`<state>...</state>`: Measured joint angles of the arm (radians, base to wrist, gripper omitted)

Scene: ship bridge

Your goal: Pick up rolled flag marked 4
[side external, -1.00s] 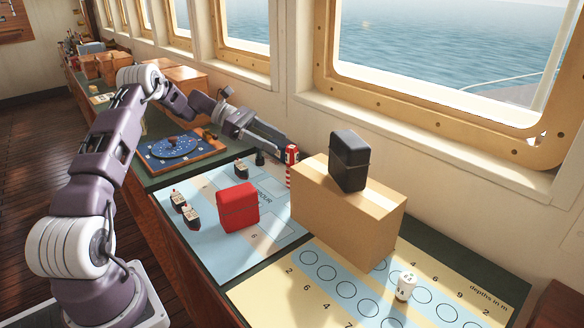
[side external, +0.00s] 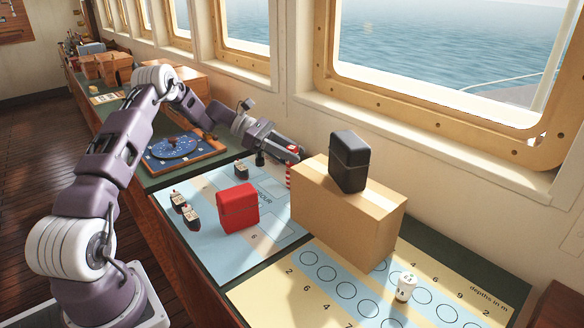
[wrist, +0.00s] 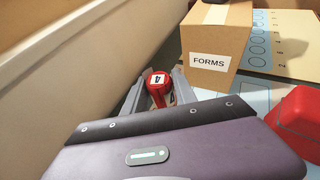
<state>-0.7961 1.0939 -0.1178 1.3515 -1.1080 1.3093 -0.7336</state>
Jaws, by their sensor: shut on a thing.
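The rolled flag marked 4 (wrist: 159,84) is a red roll whose round top carries a white label with a 4. In the wrist view it sits between the two fingers of my gripper (wrist: 158,98), which is shut on it. In the side view the flag (side external: 289,177) shows as a red and white striped upright piece beside the left end of the cardboard box. My gripper (side external: 291,154) is at its upper part there and partly hides it. I cannot tell whether its foot touches the chart.
The cardboard box (side external: 335,222) marked FORMS stands close to the right, with a black case (side external: 348,162) on top. A red case (side external: 238,207) and small ship models (side external: 184,208) stand on the chart. The window wall (wrist: 70,70) is close behind the gripper.

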